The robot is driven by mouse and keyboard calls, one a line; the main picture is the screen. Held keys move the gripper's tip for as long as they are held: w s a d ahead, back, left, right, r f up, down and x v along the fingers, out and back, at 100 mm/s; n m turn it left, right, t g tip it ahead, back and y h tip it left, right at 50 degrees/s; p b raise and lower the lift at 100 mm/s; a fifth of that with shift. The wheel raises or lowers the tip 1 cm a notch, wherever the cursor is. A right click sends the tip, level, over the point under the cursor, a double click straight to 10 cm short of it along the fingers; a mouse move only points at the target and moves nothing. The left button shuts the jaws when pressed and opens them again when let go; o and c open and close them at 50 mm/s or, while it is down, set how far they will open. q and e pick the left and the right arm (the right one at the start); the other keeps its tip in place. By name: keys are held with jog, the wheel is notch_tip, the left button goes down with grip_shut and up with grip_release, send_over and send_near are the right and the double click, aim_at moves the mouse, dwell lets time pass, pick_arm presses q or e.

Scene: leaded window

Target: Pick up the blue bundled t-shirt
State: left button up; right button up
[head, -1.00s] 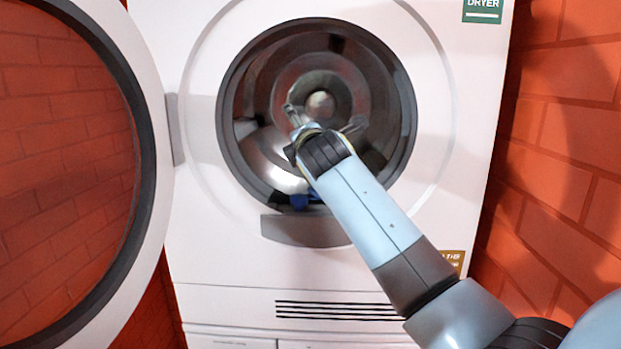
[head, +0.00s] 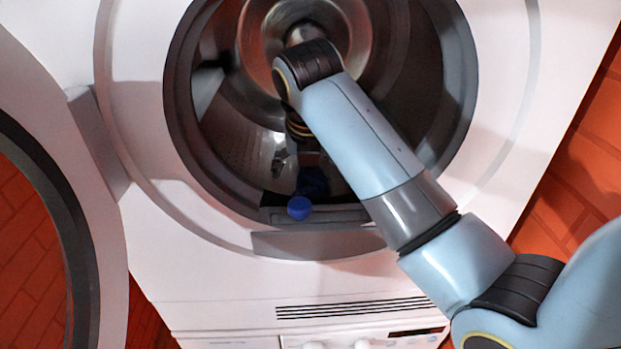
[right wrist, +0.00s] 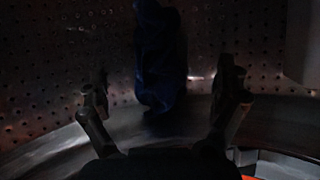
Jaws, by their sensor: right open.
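The blue bundled t-shirt (head: 299,208) lies low in the front of the dryer drum, at the opening's lower rim. In the right wrist view the t-shirt (right wrist: 160,55) is a dark blue bundle between and beyond the fingers. My right gripper (head: 296,165) reaches into the drum and points down just above the t-shirt. In the wrist view the right gripper (right wrist: 163,88) is open, with a finger on each side and nothing clearly held. My left gripper is out of view.
The white dryer (head: 215,280) has a round opening with a dark rim (head: 180,120) around my right arm. Its round door (head: 95,240) stands open at the left. A brick wall (head: 575,170) is close at the right. The perforated drum wall (right wrist: 60,50) is dark.

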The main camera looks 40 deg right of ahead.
jog(key=shift+x, duration=1.3)
jog(key=shift+w, duration=0.1)
jog(key=c, duration=0.6)
jog(key=shift+r, duration=0.1)
jog(key=c, duration=1)
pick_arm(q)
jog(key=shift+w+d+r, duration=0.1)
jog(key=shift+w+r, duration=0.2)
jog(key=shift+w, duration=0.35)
pick_arm(e)
jog(key=shift+w+r, duration=0.1)
